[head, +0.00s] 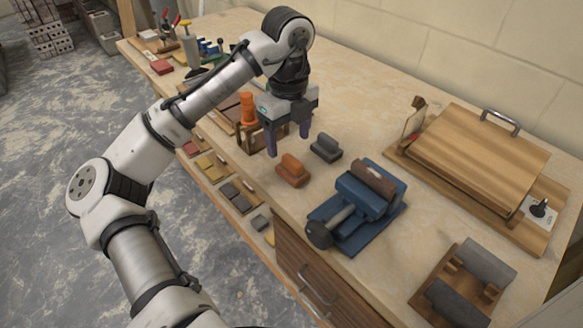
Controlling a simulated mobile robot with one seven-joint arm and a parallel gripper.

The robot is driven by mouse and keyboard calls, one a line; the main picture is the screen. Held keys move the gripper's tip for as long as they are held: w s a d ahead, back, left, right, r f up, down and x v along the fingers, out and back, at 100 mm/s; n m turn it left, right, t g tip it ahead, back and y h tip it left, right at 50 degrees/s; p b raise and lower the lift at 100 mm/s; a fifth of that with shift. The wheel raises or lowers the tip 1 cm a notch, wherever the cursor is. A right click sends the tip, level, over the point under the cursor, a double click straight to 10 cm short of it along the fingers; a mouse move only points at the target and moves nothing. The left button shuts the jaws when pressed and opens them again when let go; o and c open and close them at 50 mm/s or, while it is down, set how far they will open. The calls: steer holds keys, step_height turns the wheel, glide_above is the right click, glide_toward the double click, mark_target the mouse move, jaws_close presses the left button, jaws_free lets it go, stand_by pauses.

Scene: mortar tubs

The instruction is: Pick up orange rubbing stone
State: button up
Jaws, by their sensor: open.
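The orange rubbing stone (292,171) lies on the workbench, a small block with a raised grip on top, near the bench's front edge. My gripper (288,145) points down with its two fingers apart and nothing seen between them. In the picture its fingertips are just above and left of the orange stone; the exact height over the bench is hard to tell. A grey stone of similar shape (326,148) lies to the right of the orange one, apart from it.
A blue vise (362,205) stands right of the orange stone. A wooden rack with an orange cylinder (247,108) is behind my gripper at left. A wooden box with a metal handle (478,155) and a small wooden holder (463,285) stand at right. Bare bench (365,110) lies behind the grey stone.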

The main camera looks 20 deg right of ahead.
mark_target(293, 160)
step_height(293, 160, down, 3)
steer(key=shift+r, duration=0.2)
steer(key=shift+s+d+f+p, duration=0.15)
steer(key=shift+f+p, duration=0.15)
steer(key=shift+f, duration=1)
steer(key=shift+s+d+f+p, duration=0.15)
steer(key=shift+f+p, duration=0.1)
steer(key=shift+f, duration=1.05)
steer(key=c, duration=1.2)
